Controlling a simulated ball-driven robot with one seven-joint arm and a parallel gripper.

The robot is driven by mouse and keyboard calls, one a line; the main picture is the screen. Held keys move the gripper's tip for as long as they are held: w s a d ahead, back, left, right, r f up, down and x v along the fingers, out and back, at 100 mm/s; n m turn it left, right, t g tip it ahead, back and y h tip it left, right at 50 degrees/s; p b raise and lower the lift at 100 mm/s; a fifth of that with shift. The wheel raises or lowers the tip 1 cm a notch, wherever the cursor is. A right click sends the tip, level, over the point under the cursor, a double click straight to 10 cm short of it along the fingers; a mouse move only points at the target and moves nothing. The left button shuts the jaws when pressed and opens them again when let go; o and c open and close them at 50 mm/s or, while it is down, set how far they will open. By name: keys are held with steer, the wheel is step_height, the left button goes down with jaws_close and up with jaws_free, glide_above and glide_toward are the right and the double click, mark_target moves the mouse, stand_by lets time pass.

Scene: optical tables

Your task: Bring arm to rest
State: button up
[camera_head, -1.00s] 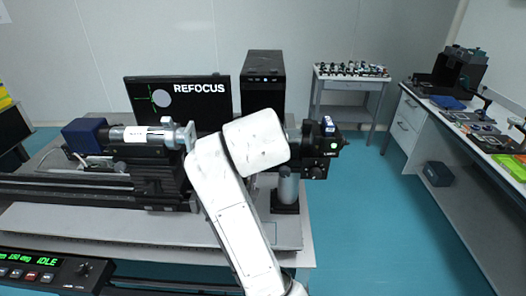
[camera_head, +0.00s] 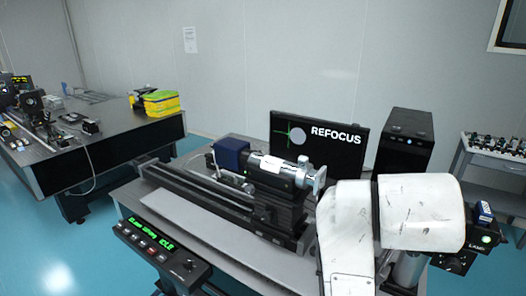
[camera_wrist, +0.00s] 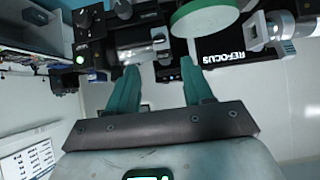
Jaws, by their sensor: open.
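My white arm (camera_head: 420,212) stands at the lower right of the head view, in front of the optical table (camera_head: 178,210). Its gripper end is hidden there. In the wrist view my gripper (camera_wrist: 159,68) has two teal fingers spread apart with nothing between them. Beyond the fingers are the bench optics, a pale green disc (camera_wrist: 205,17) and the monitor (camera_wrist: 222,45). Whether the fingertips touch any of these I cannot tell.
In the head view, a silver tube with a blue end block (camera_head: 231,154) lies on the rail. The monitor (camera_head: 318,142) reads REFOCUS beside a black computer (camera_head: 405,140). A lamp unit (camera_head: 484,232) is right of my arm. A control box (camera_head: 160,248) is in front. Another table (camera_head: 115,138) stands left.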

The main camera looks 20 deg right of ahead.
steer(key=s+a+f+n+g+y+b, duration=0.1)
steer(key=s+f+n+y, duration=0.15)
steer(key=f, duration=0.85)
steer(key=s+a+f+n+g+y+b, duration=0.1)
steer(key=s+a+f+n, duration=0.15)
steer(key=f, duration=0.85)
steer(key=s+a+f+n+g+y+b, duration=0.1)
steer(key=s+a+f+n+y, duration=0.1)
steer(key=s+f, duration=0.6)
steer(key=s+a+f+n+g+y, duration=0.2)
steer(key=s+a+f, duration=0.1)
steer(key=s+f, duration=0.5)
step_height(320, 180, down, 2)
steer(key=shift+s+a+n+b, duration=0.2)
steer(key=shift+s+n+b, duration=0.1)
steer(key=shift+b, duration=0.1)
